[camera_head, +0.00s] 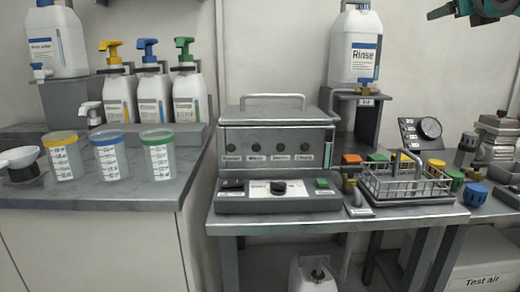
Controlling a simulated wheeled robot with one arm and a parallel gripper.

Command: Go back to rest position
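A dark and teal part at the top right edge looks like the end of my arm with my gripper (442,12). It is cut off by the frame, and its fingers cannot be made out clearly. It is raised high in front of the wall, apart from the benches and touching nothing that I can see. Whether it is open or shut, or holds anything, does not show.
A metal unit (277,140) with a handle stands on the middle bench. A wire basket (405,185) and several coloured caps sit right of it. A white Rinse jug (355,48) stands on a raised stand. Pump bottles (154,100) and measuring cups (110,158) are left.

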